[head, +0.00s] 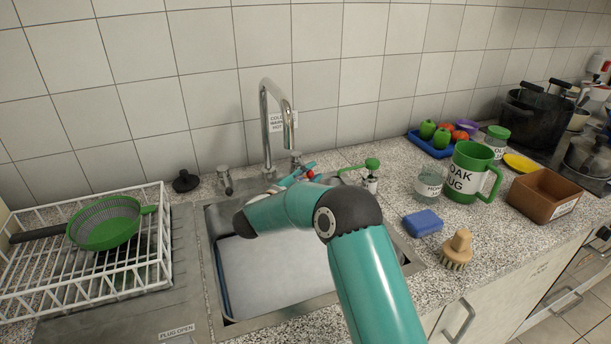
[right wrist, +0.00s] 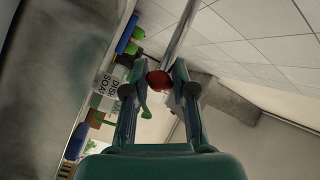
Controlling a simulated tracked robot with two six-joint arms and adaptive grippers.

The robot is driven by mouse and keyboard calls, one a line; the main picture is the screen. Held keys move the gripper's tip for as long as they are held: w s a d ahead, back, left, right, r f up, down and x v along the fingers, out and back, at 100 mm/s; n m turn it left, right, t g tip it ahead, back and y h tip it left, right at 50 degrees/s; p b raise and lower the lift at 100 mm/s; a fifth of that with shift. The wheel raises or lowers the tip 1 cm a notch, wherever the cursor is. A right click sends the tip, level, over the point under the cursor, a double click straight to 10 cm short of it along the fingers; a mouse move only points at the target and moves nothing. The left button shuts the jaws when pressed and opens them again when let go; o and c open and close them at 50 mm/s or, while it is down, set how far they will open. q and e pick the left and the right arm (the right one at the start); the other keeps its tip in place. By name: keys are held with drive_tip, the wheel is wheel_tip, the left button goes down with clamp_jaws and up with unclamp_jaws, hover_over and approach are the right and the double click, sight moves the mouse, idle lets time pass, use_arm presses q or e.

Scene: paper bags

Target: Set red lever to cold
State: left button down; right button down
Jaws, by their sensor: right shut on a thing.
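The red lever's round knob (right wrist: 159,79) sits between the fingertips of my right gripper (right wrist: 157,88) in the right wrist view. The gripper is shut on it. In the head view the red knob (head: 310,175) shows small behind my teal arm, at the gripper (head: 300,177) just right of the tap's foot. The tall metal tap (head: 265,125) stands behind the sink. My left gripper is out of view.
A white dish rack (head: 90,250) with a green colander (head: 105,222) stands left of the sink (head: 275,270). A green-topped dispenser (head: 371,175), blue sponge (head: 422,223), brush (head: 457,250) and green mug (head: 470,172) stand right of it. My arm crosses over the sink.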

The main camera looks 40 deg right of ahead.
drive_tip(key=shift+a+f, duration=0.1)
drive_tip(key=shift+f, duration=0.2)
drive_tip(key=c, duration=1)
unclamp_jaws()
drive_tip(key=shift+o, duration=0.4)
drive_tip(key=shift+w, duration=0.1)
drive_tip(key=shift+r, duration=0.1)
drive_tip(key=s+a, duration=0.2)
drive_tip(key=a, duration=0.9)
drive_tip(key=shift+s+a, duration=0.15)
drive_tip(key=shift+a, duration=0.25)
